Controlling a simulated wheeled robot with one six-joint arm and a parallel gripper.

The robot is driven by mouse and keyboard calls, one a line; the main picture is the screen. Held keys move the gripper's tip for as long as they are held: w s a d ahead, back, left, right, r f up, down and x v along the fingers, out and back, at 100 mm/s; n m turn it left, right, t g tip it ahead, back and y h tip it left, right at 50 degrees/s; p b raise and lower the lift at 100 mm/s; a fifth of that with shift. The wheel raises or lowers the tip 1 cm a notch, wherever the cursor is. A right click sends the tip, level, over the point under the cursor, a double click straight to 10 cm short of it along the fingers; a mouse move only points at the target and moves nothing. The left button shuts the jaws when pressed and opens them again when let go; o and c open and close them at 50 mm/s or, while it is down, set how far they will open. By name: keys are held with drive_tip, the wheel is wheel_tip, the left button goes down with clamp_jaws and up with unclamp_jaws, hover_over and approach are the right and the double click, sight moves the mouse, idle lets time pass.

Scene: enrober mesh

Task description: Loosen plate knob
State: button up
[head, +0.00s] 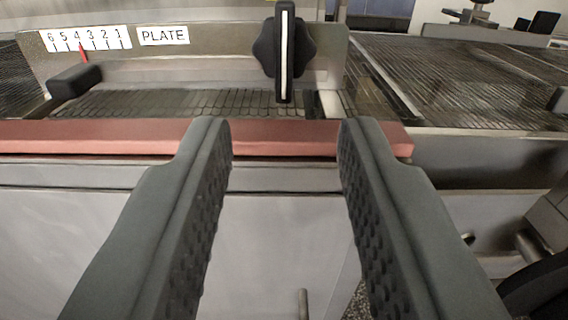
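The plate knob (267,48) is a black lobed knob on the metal panel, right of centre at the top of the head view. A black bar with a white line stands upright across its front. A PLATE label (163,35) sits to its left on the same panel. My gripper (284,135) is open and empty, its two dark fingers wide apart. The fingertips show below the knob in the picture, in front of the reddish rail. The gripper does not touch the knob.
A numbered scale (86,39) with a red pointer near 4 is at the upper left, above a black handle (74,81). A reddish rail (90,136) runs across the front. Wire mesh belt (450,80) extends to the right.

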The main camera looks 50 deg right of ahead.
drive_tip(key=v, duration=0.7)
drive_tip(key=shift+s+a, duration=0.2)
drive_tip(key=s+a+r+n+t+y, duration=0.2)
drive_tip(key=s+a+r+y, duration=0.15)
drive_tip(key=a, duration=0.35)
drive_tip(key=s+a+r+n+t+y, duration=0.2)
drive_tip(key=a+r, duration=0.2)
drive_tip(key=a, duration=0.3)
drive_tip(key=s+a+r+n+t+y, duration=0.1)
drive_tip(key=s+a+r+t+y, duration=0.1)
drive_tip(key=s+a+r, duration=0.3)
drive_tip(key=s+a+n+y, duration=0.4)
drive_tip(key=s+a+y, duration=0.2)
drive_tip(key=s+a, duration=0.8)
drive_tip(key=s, duration=0.3)
drive_tip(key=shift+a+f+n, duration=0.15)
drive_tip(key=shift+f+n, duration=0.2)
drive_tip(key=shift+n, duration=0.05)
